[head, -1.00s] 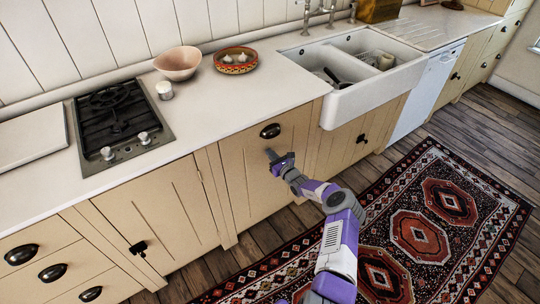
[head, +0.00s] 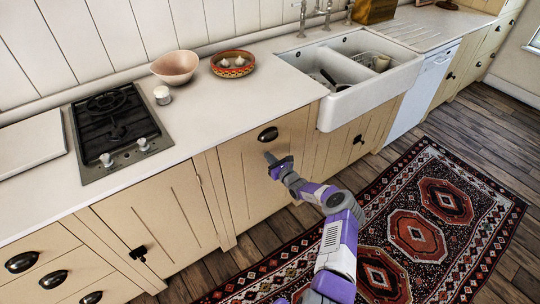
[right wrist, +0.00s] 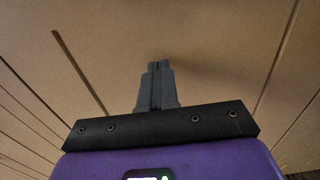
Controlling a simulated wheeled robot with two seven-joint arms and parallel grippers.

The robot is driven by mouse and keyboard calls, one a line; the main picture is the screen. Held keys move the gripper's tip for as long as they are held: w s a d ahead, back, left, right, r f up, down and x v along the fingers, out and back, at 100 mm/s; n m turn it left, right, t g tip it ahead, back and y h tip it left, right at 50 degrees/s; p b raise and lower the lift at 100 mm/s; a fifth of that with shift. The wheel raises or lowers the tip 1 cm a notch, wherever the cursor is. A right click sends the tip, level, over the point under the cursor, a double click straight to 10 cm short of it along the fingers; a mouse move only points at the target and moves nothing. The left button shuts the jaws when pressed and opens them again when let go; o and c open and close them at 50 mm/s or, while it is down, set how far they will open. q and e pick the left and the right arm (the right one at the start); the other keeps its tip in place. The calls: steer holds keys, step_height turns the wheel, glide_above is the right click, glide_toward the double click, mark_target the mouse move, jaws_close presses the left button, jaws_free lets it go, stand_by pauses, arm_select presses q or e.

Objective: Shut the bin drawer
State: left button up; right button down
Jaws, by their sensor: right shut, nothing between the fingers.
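The bin drawer (head: 245,185) is the tall cream front with a dark cup handle (head: 268,134), between the cooktop and the sink. Its front looks about level with the cabinet faces beside it; any small gap is too fine to tell. My right gripper (head: 268,156) is shut and empty, with its tips at the drawer front just below the handle. In the right wrist view the closed fingers (right wrist: 157,75) point at the cream boards (right wrist: 200,50), and they look touching or very close. My left gripper is not in view.
The white counter above holds a cooktop (head: 115,125), a pink bowl (head: 174,67), a patterned bowl (head: 233,63) and a small white jar (head: 162,95). The sink (head: 350,95) juts out to the right. A red rug (head: 420,230) lies on the wooden floor.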

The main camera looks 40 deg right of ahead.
steer(key=s+p, duration=0.4)
steer(key=s, duration=0.8)
steer(key=shift+s+a+f, duration=0.2)
steer(key=shift+s+a, duration=0.15)
steer(key=shift+a, duration=0.05)
